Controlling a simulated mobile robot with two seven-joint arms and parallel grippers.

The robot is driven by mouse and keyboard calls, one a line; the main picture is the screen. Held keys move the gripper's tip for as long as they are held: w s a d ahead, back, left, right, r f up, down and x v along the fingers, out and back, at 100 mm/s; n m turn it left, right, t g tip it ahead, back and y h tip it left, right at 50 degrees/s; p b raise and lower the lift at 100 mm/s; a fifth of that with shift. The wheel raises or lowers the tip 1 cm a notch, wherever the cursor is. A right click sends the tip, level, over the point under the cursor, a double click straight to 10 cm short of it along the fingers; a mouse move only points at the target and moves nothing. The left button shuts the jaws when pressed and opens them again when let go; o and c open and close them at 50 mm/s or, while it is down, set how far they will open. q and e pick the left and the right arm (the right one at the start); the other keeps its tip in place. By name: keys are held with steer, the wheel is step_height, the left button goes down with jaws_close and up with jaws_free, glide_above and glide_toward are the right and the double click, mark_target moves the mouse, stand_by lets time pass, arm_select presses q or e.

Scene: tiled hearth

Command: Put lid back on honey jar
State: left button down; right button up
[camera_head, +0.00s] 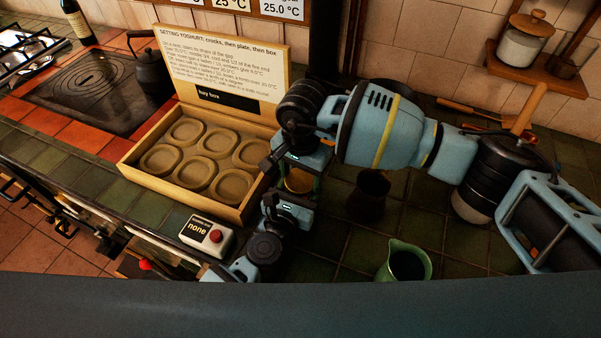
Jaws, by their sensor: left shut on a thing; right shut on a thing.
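The honey jar (298,181), a small vessel with amber contents, stands on the dark green tiles just right of the hay box. My grippers hide much of it. My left gripper (287,208) is at the jar's near side, low down, shut on it. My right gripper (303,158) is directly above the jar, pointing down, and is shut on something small. The lid itself is hidden by the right gripper and wrist, so I cannot tell whether it touches the rim.
The open hay box (125,168) with several round hollows is at left. A black kettle (150,72) is by the hob. A lidded jar (524,42) sits on a shelf.

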steer(key=m, duration=0.3)
steer(key=shift+a, duration=0.15)
steer(key=m, duration=0.4)
steer(key=shift+r+m, duration=0.1)
steer(key=shift+m, duration=0.3)
steer(key=o, duration=1.1)
steer(key=shift+s, duration=0.15)
steer(key=shift+d+r, duration=0.2)
steer(key=shift+r, duration=1.95)
